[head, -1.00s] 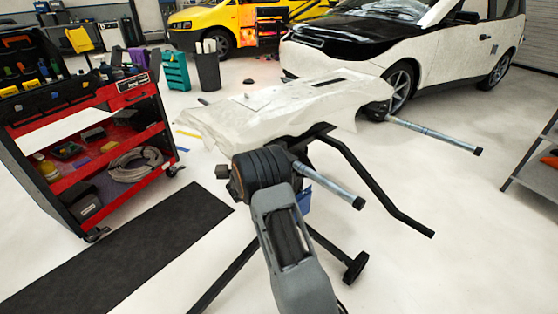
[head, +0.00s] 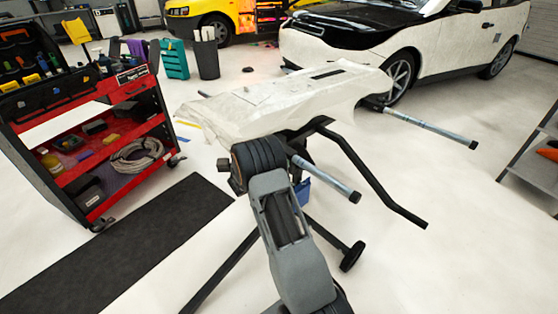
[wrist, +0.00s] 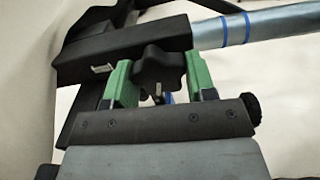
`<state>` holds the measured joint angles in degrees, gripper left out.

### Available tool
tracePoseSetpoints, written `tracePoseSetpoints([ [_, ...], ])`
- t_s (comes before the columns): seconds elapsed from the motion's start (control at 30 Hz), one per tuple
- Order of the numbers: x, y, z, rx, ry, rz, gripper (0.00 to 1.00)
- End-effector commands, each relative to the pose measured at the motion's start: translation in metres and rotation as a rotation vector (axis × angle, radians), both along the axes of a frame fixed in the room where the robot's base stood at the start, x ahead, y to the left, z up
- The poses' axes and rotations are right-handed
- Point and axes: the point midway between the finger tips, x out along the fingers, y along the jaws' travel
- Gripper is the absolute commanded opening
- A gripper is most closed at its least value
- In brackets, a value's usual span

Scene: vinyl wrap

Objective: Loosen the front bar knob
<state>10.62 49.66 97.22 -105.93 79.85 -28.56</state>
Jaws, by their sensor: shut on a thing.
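In the wrist view, the black star-shaped knob (wrist: 158,68) sits against the side of a black bar clamp (wrist: 120,50). My gripper (wrist: 160,80) has green fingers on either side of the knob and is shut on it. A silver bar (wrist: 262,24) with blue bands runs out of the clamp to the right. In the head view, a silver bar (head: 325,180) with a black end cap sticks out from the stand toward the lower right. My arm hides the knob and my gripper in this view.
The stand carries a white-covered panel (head: 285,97). A second silver bar (head: 428,126) and a bent black tube (head: 375,178) reach out to the right. A red tool cart (head: 125,165) stands at left, a shelf (head: 535,160) at right.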

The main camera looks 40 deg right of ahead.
Motion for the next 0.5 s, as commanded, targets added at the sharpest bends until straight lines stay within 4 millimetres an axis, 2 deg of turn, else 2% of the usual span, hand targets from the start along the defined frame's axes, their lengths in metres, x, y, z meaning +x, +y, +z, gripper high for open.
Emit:
tracePoseSetpoints([
  [0.23,0.0006,0.0004,0.0004,-0.001,0.002,0.002,0.27],
  [0.27,0.0006,0.0004,0.0004,-0.001,0.002,0.002,0.54],
  [0.5,0.0003,-0.0001,0.0003,0.0,0.0,0.001,0.76],
])
